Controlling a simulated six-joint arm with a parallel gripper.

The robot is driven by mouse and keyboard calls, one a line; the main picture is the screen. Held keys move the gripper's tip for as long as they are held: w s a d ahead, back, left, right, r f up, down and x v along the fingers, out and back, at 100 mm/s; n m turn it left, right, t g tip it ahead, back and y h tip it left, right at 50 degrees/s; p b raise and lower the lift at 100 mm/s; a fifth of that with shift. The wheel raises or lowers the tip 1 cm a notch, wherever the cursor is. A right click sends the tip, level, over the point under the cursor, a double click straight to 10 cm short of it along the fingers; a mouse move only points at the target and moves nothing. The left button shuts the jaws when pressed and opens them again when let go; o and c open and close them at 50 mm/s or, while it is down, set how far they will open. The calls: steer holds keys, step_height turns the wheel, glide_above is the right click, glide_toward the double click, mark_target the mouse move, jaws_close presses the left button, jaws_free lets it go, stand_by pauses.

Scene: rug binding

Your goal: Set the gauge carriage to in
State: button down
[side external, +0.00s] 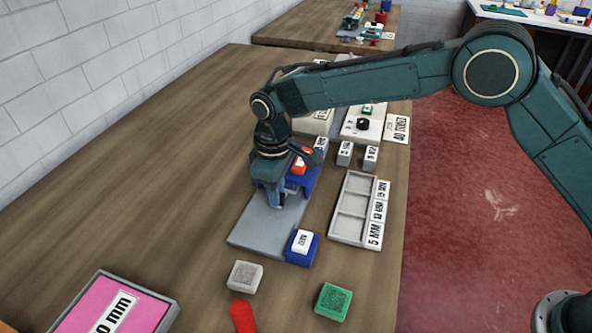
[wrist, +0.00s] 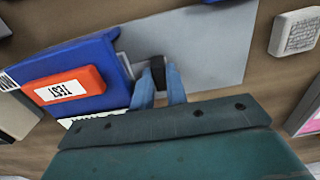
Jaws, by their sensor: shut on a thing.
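A grey base plate (side external: 262,222) lies on the wooden bench, and it also fills the top of the wrist view (wrist: 205,50). A blue housing with an orange button marked TEST stands at its far end in the side view (side external: 299,165) and left of my fingers in the wrist view (wrist: 70,85). My gripper (side external: 270,196) points down over the plate. In the wrist view its two blue fingers (wrist: 159,88) are shut on a small black knob (wrist: 158,68) beside the housing. I cannot tell how the knob joins the gauge carriage; my fingers hide its lower part.
A blue block with a white button (side external: 303,245) stands at the plate's near end. A grey compartment tray (side external: 350,207) lies to the right. Grey (side external: 244,277) and green (side external: 333,301) blocks and a red piece (side external: 243,315) lie nearer. The bench left of the plate is clear.

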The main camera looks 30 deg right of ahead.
steer(key=shift+w+d, duration=0.25)
steer(key=shift+w, duration=0.05)
steer(key=shift+r, duration=0.1)
steer(key=c, duration=1.4)
jaws_free()
steer(key=shift+s+a, duration=0.1)
steer(key=s+a, duration=0.7)
steer(key=shift+s+a, duration=0.15)
steer(key=shift+s, duration=0.05)
step_height(320, 180, up, 13)
steer(key=s+d+r+m+t, duration=0.1)
steer(key=s+d+r+m, duration=0.1)
steer(key=d+r, duration=0.4)
steer(key=s+d+r+m+t+y, duration=0.1)
steer(key=s+d+r, duration=0.2)
steer(key=d, duration=1.1)
steer(key=shift+r+m, duration=0.4)
steer(key=shift+r, duration=1.05)
